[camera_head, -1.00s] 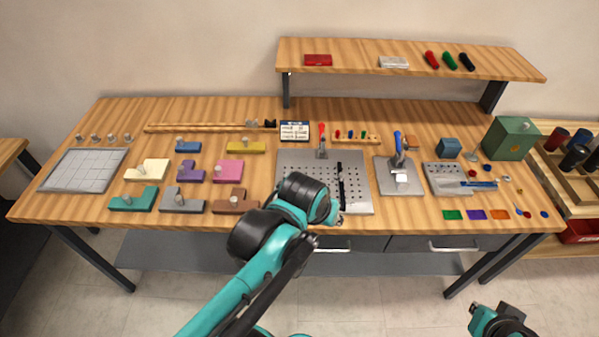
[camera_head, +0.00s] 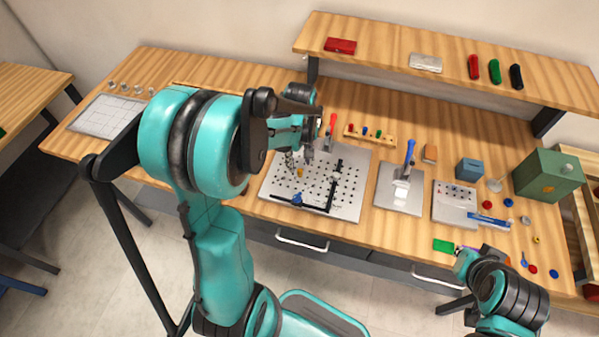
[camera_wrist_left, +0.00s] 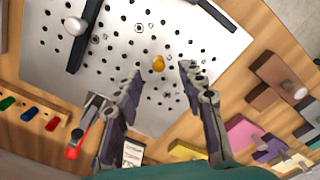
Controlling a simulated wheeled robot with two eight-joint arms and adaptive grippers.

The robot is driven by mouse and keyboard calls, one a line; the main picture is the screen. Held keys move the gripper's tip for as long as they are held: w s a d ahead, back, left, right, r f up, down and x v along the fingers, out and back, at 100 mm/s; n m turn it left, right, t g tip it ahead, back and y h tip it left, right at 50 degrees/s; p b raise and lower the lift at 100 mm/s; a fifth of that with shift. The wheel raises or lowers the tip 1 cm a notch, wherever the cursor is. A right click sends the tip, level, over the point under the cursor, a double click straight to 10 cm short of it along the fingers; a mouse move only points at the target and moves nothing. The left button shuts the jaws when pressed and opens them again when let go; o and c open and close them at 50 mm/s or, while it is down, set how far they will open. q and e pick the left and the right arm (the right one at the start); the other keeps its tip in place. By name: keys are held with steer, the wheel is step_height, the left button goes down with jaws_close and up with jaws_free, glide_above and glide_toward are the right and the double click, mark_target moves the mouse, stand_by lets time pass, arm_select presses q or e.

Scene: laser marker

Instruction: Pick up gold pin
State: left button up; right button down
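The gold pin (camera_head: 300,172) is small and round-topped, on the perforated metal plate (camera_head: 346,203). In the left wrist view the gold pin (camera_wrist_left: 158,63) shows near the middle, just beyond the gap between the fingertips. How deep it sits in a hole cannot be told. My left gripper (camera_head: 299,157) is above the plate, close to the pin. In the left wrist view its two fingers (camera_wrist_left: 161,73) are spread with nothing between them. My right gripper (camera_head: 461,256) is near the table's front edge, right of the plate; its fingers are too small to read.
Black bars (camera_head: 316,207) lie on the plate, one with a blue knob. A red-handled clamp (camera_head: 328,124) stands at the plate's back edge. A blue-handled clamp (camera_head: 409,155) stands to the right. A raised shelf (camera_head: 440,87) runs behind. Coloured blocks (camera_wrist_left: 245,134) lie beside the plate.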

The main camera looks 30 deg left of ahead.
mark_target(300, 170)
arm_select(q)
steer(key=f+b, duration=0.1)
steer(key=f, duration=0.4)
steer(key=shift+w+a+b, duration=0.1)
steer(key=shift+w+b, duration=0.1)
steer(key=shift+b, duration=0.2)
steer(key=shift+r, duration=0.15)
steer(key=shift+c, duration=0.5)
jaws_close()
steer(key=shift+r+p, duration=0.3)
steer(key=shift+r, duration=0.25)
steer(key=r, duration=0.1)
steer(key=d+r+p, duration=0.1)
steer(key=r, duration=0.2)
steer(key=shift+s+d+p, duration=0.15)
steer(key=shift+s+p, duration=0.1)
steer(key=shift+p, duration=0.1)
steer(key=s+d+r+p, duration=0.2)
steer(key=d+r, duration=0.4)
steer(key=d, duration=0.3)
steer(key=shift+s+d, duration=0.35)
steer(key=shift+s, duration=0.45)
